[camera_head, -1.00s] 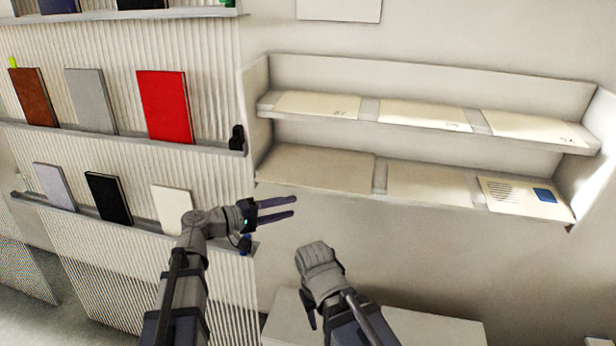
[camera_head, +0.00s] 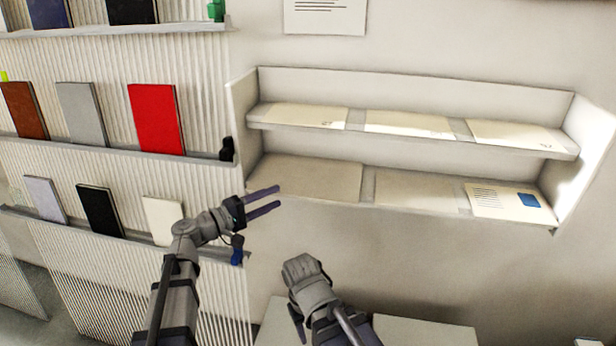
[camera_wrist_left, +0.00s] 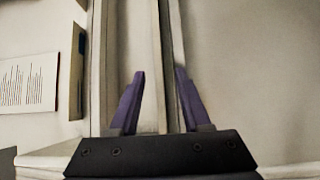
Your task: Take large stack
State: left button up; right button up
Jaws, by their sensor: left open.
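Flat cream stacks of paper lie in a white two-tier wall shelf in the head view. The widest one is a plain stack (camera_head: 312,178) at the left of the lower tier. Beside it lie a plain sheet stack (camera_head: 415,190) and a stack with printed text and a blue square (camera_head: 508,202). My left gripper (camera_head: 278,199) is open and empty, just below and in front of the shelf's lower left corner. Its two purple fingers (camera_wrist_left: 160,105) stand apart in the left wrist view. My right gripper (camera_head: 300,325) is low in the middle, apart from the shelf; its jaws are not clear.
The white shelf (camera_head: 420,83) has raised side walls. A ribbed display rack (camera_head: 190,80) with upright books, including a red one (camera_head: 157,118), stands to the left, close to my left arm. White boxes or a low surface (camera_head: 420,330) show below. Bare wall lies between.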

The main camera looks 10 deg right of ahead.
aim_at(278, 195)
pick_arm(q)
jog(key=x, duration=0.4)
jog(key=shift+c, duration=0.3)
grip_shut()
dwell(1.0)
